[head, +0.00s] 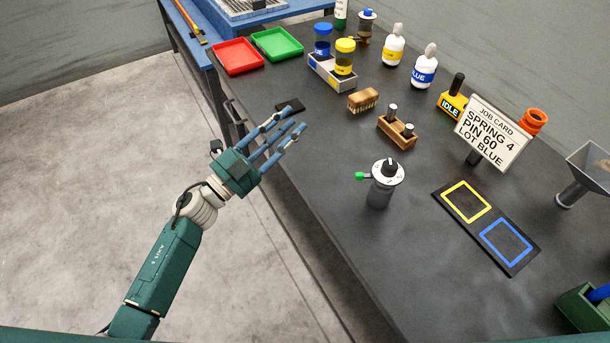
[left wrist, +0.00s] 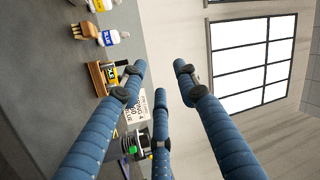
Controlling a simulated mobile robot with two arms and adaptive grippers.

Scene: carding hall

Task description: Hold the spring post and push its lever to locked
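The spring post (head: 379,193) is a dark grey cylinder standing upright on the dark bench in the head view. It has a white dial with a black knob on top. Its lever (head: 362,176) has a green tip and sticks out to the left. My left gripper (head: 297,118) is open and empty at the bench's left edge, left of and apart from the post. Its spread blue fingers also show in the left wrist view (left wrist: 160,78), where what seems to be the post (left wrist: 135,146) is partly hidden behind them. My right gripper is not in view.
A wooden block with pins (head: 397,133) and a brush (head: 363,100) stand behind the post. A black mat with yellow and blue squares (head: 473,228) lies to its right, with a job card (head: 492,132) beyond. The bench left of the post is clear.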

